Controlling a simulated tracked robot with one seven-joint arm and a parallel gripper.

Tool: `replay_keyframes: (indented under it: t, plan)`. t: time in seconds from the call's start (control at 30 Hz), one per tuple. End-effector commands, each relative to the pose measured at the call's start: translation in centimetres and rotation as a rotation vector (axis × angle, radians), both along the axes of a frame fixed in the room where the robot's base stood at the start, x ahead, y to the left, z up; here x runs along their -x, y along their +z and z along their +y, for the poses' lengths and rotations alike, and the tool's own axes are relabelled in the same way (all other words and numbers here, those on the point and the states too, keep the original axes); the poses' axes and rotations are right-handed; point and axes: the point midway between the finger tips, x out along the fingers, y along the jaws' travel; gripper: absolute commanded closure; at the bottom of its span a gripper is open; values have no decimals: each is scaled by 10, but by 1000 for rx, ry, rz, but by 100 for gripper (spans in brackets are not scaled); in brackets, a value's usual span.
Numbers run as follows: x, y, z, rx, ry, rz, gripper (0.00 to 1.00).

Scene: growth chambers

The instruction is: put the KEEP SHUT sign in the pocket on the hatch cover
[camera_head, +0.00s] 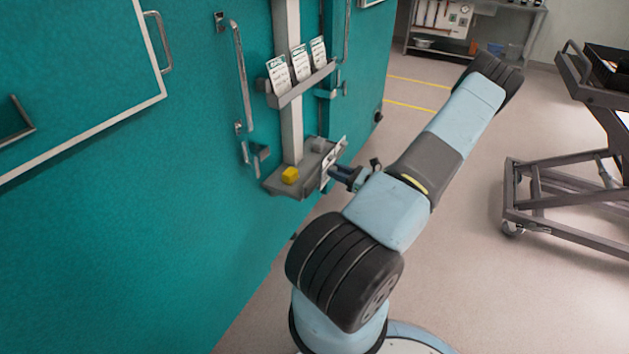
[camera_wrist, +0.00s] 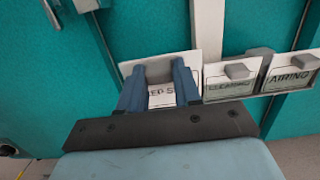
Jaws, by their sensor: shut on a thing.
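My gripper (camera_head: 338,174) is shut on a white sign (camera_head: 331,160), held upright at the right end of the low grey shelf (camera_head: 280,189). I cannot tell whether the sign touches the shelf. In the wrist view the blue fingers (camera_wrist: 158,82) close on the grey tab of the sign (camera_wrist: 128,67). Its lettering is partly covered; what shows fits KEEP SHUT. The white-framed panel (camera_head: 85,75) at the left of the head view looks like the hatch cover. A dark grey bracket (camera_head: 20,126) on it, cut by the picture edge, may be the pocket.
A yellow block (camera_head: 290,175) lies on the shelf. Handles (camera_head: 241,75) (camera_head: 159,42) stick out. A cart (camera_head: 570,200) stands right; floor between is clear.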

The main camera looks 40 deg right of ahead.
Motion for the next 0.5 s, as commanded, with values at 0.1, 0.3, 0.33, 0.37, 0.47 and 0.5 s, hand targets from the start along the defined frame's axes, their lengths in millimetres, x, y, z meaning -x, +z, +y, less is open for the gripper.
replay_keyframes:
  t: [0.1, 0.3, 0.33, 0.37, 0.47, 0.5]
  plan:
    - [8, -1, -4, 0, -2, 1, 99]
    - [19, -2, -8, 1, -1, 1, 99]
    - [21, -2, -9, 1, -1, 1, 99]
    - [23, -2, -10, 1, -1, 1, 99]
    - [29, -2, -12, 1, -1, 1, 99]
    - [31, -2, -13, 1, -1, 1, 99]
